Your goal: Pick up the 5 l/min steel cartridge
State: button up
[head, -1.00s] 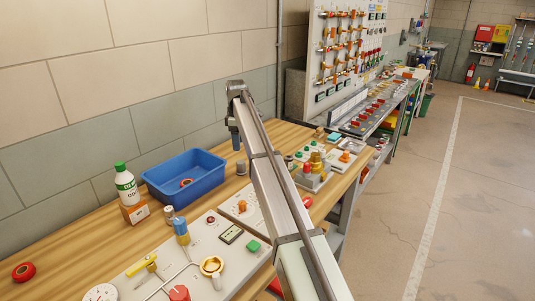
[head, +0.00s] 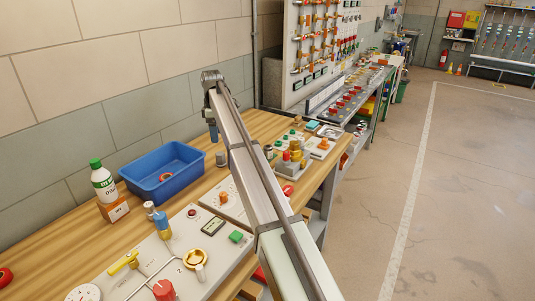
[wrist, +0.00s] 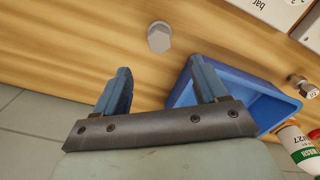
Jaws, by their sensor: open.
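A short steel cartridge with a hex-shaped top (wrist: 159,37) stands on the wooden bench, ahead of and between my fingertips in the wrist view. It appears in the head view as a small grey cylinder (head: 222,160) right of the blue bin. A second steel piece (wrist: 303,85) lies at the right of the wrist view, probably the silver cylinder (head: 150,208) by the bin's near corner. No flow marking is readable on either. My gripper (wrist: 161,80) is open and empty, with blue fingers apart. In the head view my gripper (head: 212,132) hangs above and close to the grey cylinder.
The blue bin (head: 135,178), with a red-orange ring inside, stands close beside one finger in the wrist view. A white bottle with a green cap (head: 103,183) is left of it. Control panels (head: 180,262) fill the bench front. Bare wood surrounds the near cartridge.

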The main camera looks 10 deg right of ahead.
jog(key=shift+d, duration=0.1)
jog(key=m+y, duration=0.1)
jog(key=m, duration=3.4)
send_near(268, 146)
jog(key=f, duration=0.8)
jog(key=a+f, duration=0.1)
jog(key=f, duration=0.3)
jog(key=shift+a+f, duration=0.1)
jog(key=shift+f, duration=0.15)
jog(key=shift+c, duration=0.5)
jog(key=c, duration=1.2)
